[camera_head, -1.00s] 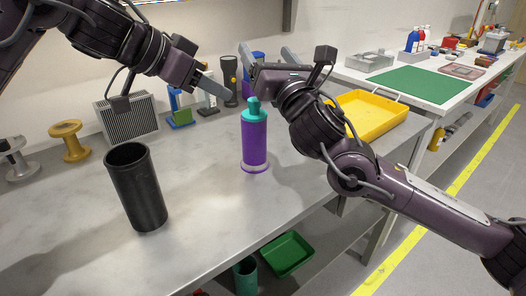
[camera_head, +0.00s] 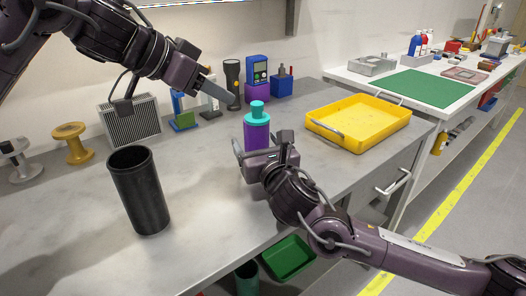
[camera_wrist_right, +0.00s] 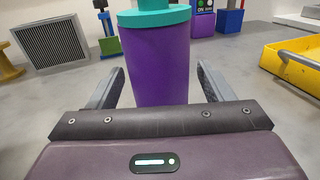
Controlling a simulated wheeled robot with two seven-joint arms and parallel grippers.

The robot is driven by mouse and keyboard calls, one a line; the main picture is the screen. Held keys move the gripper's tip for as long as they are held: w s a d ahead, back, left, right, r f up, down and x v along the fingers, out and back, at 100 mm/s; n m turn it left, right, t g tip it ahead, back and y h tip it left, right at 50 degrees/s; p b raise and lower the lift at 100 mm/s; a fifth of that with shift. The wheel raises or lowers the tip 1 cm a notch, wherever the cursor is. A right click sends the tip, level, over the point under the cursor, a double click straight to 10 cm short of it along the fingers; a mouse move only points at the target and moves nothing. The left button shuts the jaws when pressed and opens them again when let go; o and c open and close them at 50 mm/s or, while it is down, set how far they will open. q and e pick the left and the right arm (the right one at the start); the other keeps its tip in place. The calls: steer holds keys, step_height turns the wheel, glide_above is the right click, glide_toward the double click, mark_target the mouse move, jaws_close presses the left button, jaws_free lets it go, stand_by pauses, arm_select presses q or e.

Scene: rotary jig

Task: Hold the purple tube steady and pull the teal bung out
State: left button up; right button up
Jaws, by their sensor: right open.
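The purple tube (camera_head: 257,136) stands upright on the grey bench, with the teal bung (camera_head: 257,113) seated in its top. In the right wrist view the tube (camera_wrist_right: 157,65) fills the middle, and the lower part of the bung (camera_wrist_right: 154,16) shows at the top edge. My right gripper (camera_head: 262,147) is open and low at the tube's near side, its fingers (camera_wrist_right: 158,85) to either side of the tube with gaps. My left gripper (camera_head: 216,90) is above and left of the bung, apart from it; its jaw opening cannot be made out.
A black cylinder (camera_head: 140,192) stands at the front left. A yellow tray (camera_head: 360,142) lies to the right. A torch (camera_head: 232,84), a blue-and-purple meter (camera_head: 257,78) and a ribbed grey block (camera_head: 130,118) stand behind. Bare bench lies between the black cylinder and tube.

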mark_target(264, 115)
steer(key=shift+x, duration=1.35)
steer(key=shift+c, duration=0.4)
steer(key=c, duration=1.1)
arm_select(q)
steer(key=shift+o, duration=1.5)
steer(key=shift+w+d+f+t+h, duration=0.25)
steer(key=shift+w+d+f+h, duration=0.1)
steer(key=shift+w, duration=0.1)
steer(key=shift+w+d+f+t+h, duration=0.25)
steer(key=shift+w+f+h, duration=0.1)
steer(key=shift+w, duration=0.1)
steer(key=shift+w+d+f+t+h, duration=0.3)
steer(key=shift+w+d+f, duration=0.5)
steer(key=shift+d, duration=0.5)
steer(key=shift+w+d+f+t+h, duration=0.15)
steer(key=shift+w+d+f+h, duration=0.2)
steer(key=shift+w+d+f, duration=0.7)
steer(key=shift+w+d+f+t+h, duration=0.3)
steer(key=shift+w+d, duration=0.25)
steer(key=shift+d, duration=1.05)
